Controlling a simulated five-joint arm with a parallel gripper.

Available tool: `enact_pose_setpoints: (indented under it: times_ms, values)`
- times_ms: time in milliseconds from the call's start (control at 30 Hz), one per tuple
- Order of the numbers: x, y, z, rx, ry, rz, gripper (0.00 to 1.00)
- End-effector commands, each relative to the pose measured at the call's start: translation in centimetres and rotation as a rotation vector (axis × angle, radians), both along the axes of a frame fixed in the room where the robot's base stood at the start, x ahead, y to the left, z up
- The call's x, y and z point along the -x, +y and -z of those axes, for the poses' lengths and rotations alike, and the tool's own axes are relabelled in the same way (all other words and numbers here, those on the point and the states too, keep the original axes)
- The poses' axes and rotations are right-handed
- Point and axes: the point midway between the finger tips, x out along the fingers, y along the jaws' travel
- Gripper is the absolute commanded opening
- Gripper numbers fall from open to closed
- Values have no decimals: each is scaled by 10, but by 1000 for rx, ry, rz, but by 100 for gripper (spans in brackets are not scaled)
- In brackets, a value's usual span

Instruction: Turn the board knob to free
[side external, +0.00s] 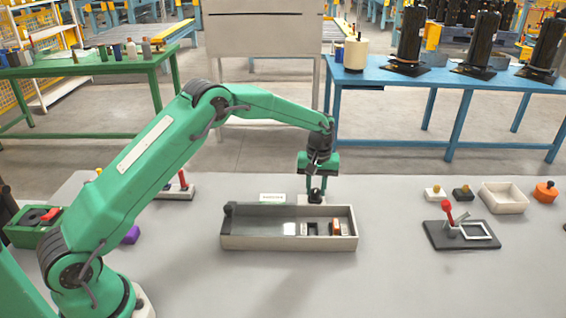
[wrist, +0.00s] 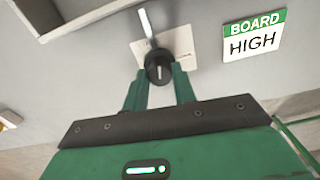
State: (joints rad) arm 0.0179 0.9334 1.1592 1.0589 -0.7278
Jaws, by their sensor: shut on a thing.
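The board knob (wrist: 158,67) is a small black round knob with a pale line on its top. It stands on a cream plate (wrist: 182,42) on the table behind the long tray. A white bar (wrist: 146,24) extends beyond the knob, away from my gripper. My gripper (wrist: 159,78) is shut on the knob, with one green finger on each side. In the side view my gripper (side external: 316,192) points down at the knob, which is mostly hidden between the fingers. A sign (wrist: 253,36) beside the plate reads "BOARD HIGH".
A long cream tray (side external: 290,243) with a part-clear cover and small parts lies just in front. A black fixture with a red-knobbed lever (side external: 462,236) stands right, near an empty bin (side external: 504,197). A green box (side external: 32,236) is at left.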

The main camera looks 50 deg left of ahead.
Motion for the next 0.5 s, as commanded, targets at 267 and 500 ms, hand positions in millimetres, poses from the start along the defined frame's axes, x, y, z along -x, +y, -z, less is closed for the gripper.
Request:
enact_pose_setpoints:
  times_ms: [267, 500]
  values:
    - [0, -2, -1, -2, 3, -174, 4]
    - [0, -2, -1, -3, 3, -238, 4]
